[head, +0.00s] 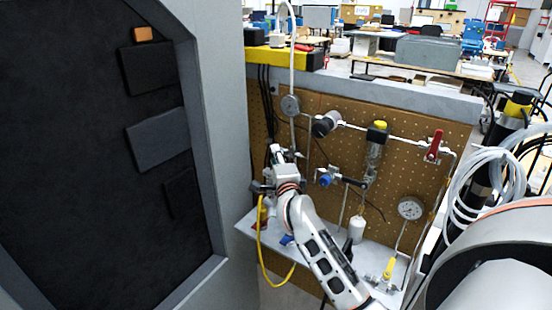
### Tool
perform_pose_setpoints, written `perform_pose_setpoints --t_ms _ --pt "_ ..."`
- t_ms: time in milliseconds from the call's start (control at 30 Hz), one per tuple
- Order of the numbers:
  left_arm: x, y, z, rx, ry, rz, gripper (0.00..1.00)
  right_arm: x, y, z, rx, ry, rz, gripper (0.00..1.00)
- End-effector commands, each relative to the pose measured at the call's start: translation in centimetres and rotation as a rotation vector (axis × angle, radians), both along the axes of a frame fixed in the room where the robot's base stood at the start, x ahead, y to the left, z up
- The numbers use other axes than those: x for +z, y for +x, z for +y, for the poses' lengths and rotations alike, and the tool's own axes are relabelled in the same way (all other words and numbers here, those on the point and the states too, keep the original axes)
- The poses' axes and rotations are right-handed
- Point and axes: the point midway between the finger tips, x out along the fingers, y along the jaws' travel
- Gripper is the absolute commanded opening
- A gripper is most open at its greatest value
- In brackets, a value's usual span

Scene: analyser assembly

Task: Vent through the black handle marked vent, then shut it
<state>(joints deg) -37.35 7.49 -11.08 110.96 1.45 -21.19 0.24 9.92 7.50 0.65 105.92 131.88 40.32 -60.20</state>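The panel carries several valves. A black lever handle (353,182) sits beside a blue-bodied valve part (326,181) at mid panel. A second dark handle-like piece (347,249) shows lower down by the shelf. No "vent" marking is legible, so I cannot tell which black handle bears it. My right gripper (276,153) is at the panel's left side, left of the blue part and apart from the mid-panel black handle. Its fingers are small and partly hidden, so their opening is unclear. My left gripper is not in view.
A yellow hose (262,245) hangs at left. A large grey cabinet (222,130) stands left of the panel.

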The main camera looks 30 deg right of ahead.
Motion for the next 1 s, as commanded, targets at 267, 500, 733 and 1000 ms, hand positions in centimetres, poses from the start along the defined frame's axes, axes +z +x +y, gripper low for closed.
perform_pose_setpoints --t_ms 267,500,733,1000 --pt "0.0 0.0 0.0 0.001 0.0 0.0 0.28 0.0 0.0 0.0 0.0 0.0 0.0 0.0" --pt "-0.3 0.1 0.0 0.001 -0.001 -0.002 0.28 -0.1 0.0 0.0 0.0 0.003 -0.01 0.0" --pt "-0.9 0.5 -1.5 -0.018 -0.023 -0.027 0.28 -0.3 0.0 0.0 0.001 0.029 -0.077 0.0" --pt "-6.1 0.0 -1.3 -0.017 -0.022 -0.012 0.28 -0.5 -0.1 0.0 0.002 0.099 -0.241 0.0"
